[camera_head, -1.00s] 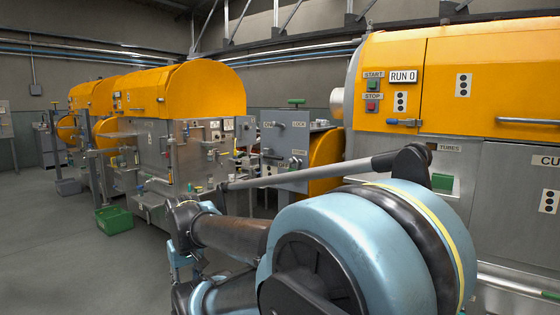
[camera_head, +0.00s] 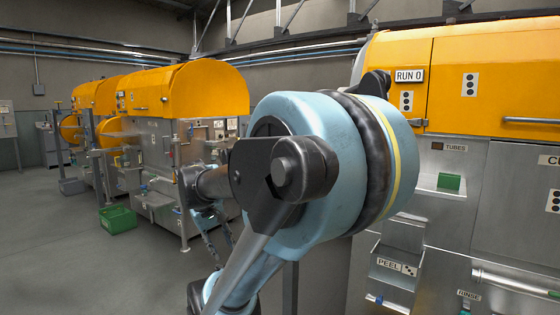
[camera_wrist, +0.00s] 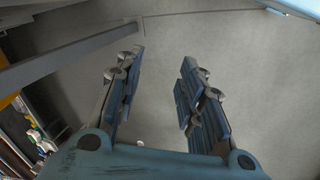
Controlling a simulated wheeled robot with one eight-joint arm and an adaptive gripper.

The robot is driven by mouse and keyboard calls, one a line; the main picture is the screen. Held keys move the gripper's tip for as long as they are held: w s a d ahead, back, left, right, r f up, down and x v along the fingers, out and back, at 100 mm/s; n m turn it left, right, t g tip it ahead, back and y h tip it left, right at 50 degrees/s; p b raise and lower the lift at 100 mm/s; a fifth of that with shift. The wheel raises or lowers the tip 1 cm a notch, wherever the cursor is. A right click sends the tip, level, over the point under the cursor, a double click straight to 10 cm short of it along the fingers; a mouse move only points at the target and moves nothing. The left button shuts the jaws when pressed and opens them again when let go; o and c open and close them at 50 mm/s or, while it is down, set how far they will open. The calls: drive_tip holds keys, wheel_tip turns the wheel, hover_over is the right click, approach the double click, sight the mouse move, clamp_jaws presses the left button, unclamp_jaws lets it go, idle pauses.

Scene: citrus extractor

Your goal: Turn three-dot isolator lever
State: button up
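The nearest extractor (camera_head: 500,190) carries three-dot plates, one on its yellow hood (camera_head: 470,84) and one under the RUN 0 sign (camera_head: 406,101). I cannot make out the isolator lever in either view; my arm covers the middle of the head view, including the LOCK panel area. My gripper (camera_wrist: 158,68) shows in the wrist view with its two blue fingers apart and nothing between them. Plain grey surface lies beyond the fingers.
A second extractor (camera_head: 205,90) stands to the left, with a green crate (camera_head: 117,220) on the floor beside it. A PEEL box (camera_head: 393,268) and a TUBES shelf (camera_head: 440,190) jut from the nearest machine. The left floor (camera_head: 50,250) is clear.

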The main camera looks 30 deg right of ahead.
drive_tip(key=w+d+r+m+g+h, duration=0.2)
drive_tip(key=w+d+r+g+h, duration=0.3)
drive_tip(key=w+d+r, duration=0.55)
drive_tip(key=w+d+r+m+g+h, duration=0.1)
drive_tip(key=w+d+r+g+h, duration=0.1)
drive_tip(key=w+d+r+h, duration=0.85)
drive_tip(key=d+y, duration=0.1)
drive_tip(key=d, duration=0.3)
drive_tip(key=s+d+y, duration=0.1)
drive_tip(key=d, duration=0.3)
drive_tip(key=s+d+y, duration=0.1)
drive_tip(key=d+y, duration=0.1)
drive_tip(key=d, duration=0.2)
drive_tip(key=shift+s+f, duration=0.2)
drive_tip(key=shift+f, duration=0.1)
clamp_jaws()
